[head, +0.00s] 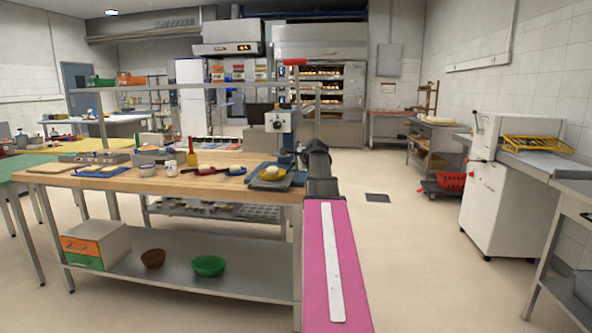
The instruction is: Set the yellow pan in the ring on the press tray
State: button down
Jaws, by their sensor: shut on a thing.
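My pink arm reaches forward from the bottom of the head view to a dark joint at the right end of the wooden bench. My gripper is not visible; it seems hidden beyond that joint. A press-like device (278,122) with a pale head and blue lower part stands at the bench's right end. Just in front of it is a blue-grey tray (260,184) with a rounded pale-yellow thing (272,172) on it. I cannot tell whether this is the yellow pan. No ring can be made out on the tray.
A white machine (495,200) stands right; the floor between is mostly clear.

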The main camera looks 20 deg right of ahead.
jog(key=shift+f, duration=0.5)
jog(key=c, duration=1)
grip_release()
jog(key=v, duration=1.2)
